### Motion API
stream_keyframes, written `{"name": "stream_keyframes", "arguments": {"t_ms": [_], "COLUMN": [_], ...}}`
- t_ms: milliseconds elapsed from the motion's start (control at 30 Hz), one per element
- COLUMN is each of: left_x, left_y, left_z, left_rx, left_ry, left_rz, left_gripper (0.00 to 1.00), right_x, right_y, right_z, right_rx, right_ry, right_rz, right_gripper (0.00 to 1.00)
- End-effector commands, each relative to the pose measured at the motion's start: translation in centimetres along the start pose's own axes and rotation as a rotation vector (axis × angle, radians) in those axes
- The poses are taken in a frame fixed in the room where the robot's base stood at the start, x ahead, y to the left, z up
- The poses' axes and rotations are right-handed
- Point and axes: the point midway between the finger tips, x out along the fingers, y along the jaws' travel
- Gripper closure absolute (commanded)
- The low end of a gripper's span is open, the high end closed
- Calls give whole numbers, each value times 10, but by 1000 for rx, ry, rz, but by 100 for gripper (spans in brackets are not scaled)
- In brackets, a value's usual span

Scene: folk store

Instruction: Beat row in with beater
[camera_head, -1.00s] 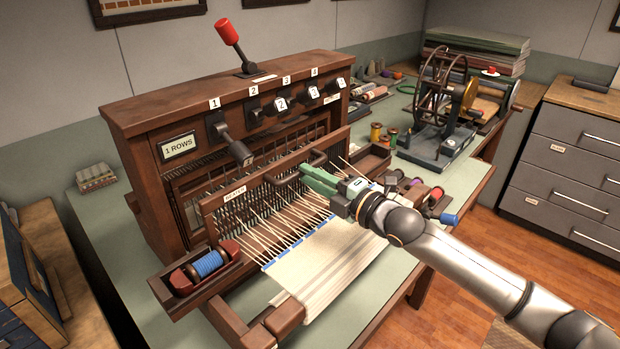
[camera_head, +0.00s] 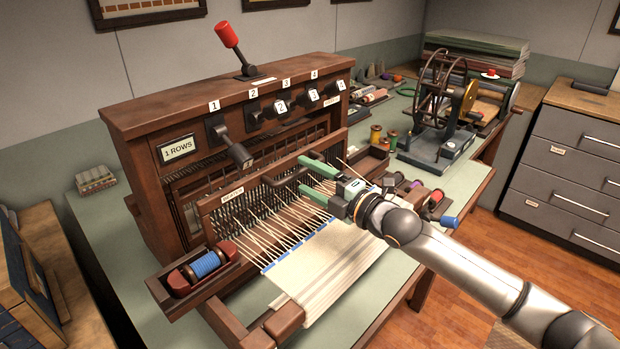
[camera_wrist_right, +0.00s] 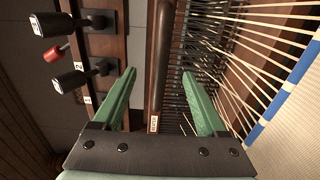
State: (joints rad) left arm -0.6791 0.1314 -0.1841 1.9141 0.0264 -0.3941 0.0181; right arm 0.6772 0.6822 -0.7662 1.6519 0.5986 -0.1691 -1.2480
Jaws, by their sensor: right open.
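The beater (camera_head: 211,204) is a brown wooden bar with a label and a dark handle (camera_head: 283,181), standing across the loom in front of the upright threads. My right gripper (camera_head: 303,175) has green fingers spread apart at the right part of the handle. In the right wrist view, the dark bar (camera_wrist_right: 162,60) runs between the open fingertips (camera_wrist_right: 159,73); I cannot tell whether they touch it. The pale warp threads (camera_head: 262,240) run from the beater to the blue row (camera_head: 278,264) at the edge of the white cloth (camera_head: 330,270). My left gripper is out of view.
A shuttle with blue thread (camera_head: 207,265) lies in the left tray. A row counter (camera_head: 178,148) reads 1 ROWS. Numbered levers (camera_head: 237,155) and a red-knobbed lever (camera_head: 228,35) stick out of the loom. Spools (camera_head: 437,200) and a wheel device (camera_head: 440,130) stand to the right.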

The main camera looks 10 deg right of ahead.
Motion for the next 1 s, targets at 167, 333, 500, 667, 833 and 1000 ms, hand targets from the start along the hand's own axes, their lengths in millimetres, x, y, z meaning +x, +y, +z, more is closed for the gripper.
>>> {"name": "stream_keyframes", "arguments": {"t_ms": [167,333,500,667,833,1000], "left_x": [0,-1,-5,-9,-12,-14], "left_y": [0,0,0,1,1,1], "left_z": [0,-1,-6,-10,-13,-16], "left_rx": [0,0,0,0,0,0], "left_ry": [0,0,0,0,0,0], "left_rz": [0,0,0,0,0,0], "left_gripper": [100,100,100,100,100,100], "right_x": [0,-2,-16,-28,-42,-56], "right_y": [0,1,1,1,1,1], "right_z": [0,0,0,0,0,0], "right_rx": [0,0,1,0,1,0], "right_ry": [1,0,0,1,-1,1], "right_rz": [1,0,-1,-1,-1,-1], "right_gripper": [25,25,25,25,25,25]}}
